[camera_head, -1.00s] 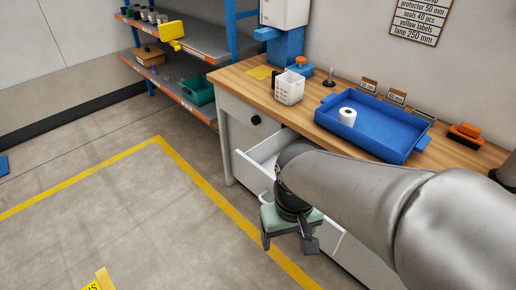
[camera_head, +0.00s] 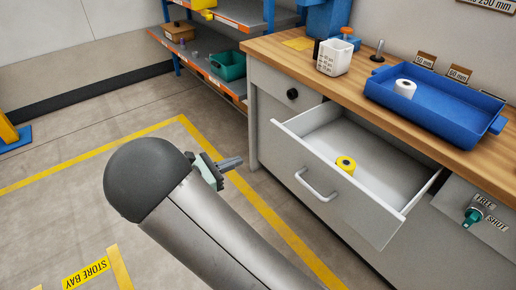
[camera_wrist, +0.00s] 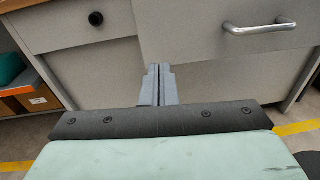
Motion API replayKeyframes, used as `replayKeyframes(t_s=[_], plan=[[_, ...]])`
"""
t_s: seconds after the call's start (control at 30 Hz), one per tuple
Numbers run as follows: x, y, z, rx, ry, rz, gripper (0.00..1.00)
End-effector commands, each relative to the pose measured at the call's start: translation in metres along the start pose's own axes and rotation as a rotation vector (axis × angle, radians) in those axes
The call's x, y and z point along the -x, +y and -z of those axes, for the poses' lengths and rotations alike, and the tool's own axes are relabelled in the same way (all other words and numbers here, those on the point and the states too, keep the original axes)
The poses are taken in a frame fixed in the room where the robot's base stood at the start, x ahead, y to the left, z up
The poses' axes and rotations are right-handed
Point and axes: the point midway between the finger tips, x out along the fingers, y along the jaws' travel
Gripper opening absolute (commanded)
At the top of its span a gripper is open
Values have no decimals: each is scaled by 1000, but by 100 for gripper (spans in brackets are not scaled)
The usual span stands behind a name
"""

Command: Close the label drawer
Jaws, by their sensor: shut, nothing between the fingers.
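The label drawer (camera_head: 352,218) stands pulled out from the workbench, with a silver bar handle (camera_head: 316,184) on its front. A yellow roll (camera_head: 345,165) lies inside it. In the wrist view the drawer front (camera_wrist: 210,40) fills the upper right, and its handle (camera_wrist: 259,28) is at the upper right. My gripper (camera_head: 238,161) is shut and empty, to the left of the drawer and apart from the handle. In the wrist view its fingertips (camera_wrist: 159,70) are together, below and left of the handle.
A closed upper drawer with a black knob (camera_head: 292,94) is left of the open one.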

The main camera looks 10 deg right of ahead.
Motion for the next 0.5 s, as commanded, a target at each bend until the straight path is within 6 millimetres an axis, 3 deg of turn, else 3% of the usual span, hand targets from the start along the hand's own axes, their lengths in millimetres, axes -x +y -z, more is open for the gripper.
replayKeyframes(t_s=[0.1, 0.2, 0.37, 0.5], plan=[[15, 15, 9, 39, -71, -66, 0], [12, 18, 9, 46, -85, -78, 0], [-12, 19, 7, 44, -82, -73, 0], [-43, 21, 5, 44, -81, -72, 0]])
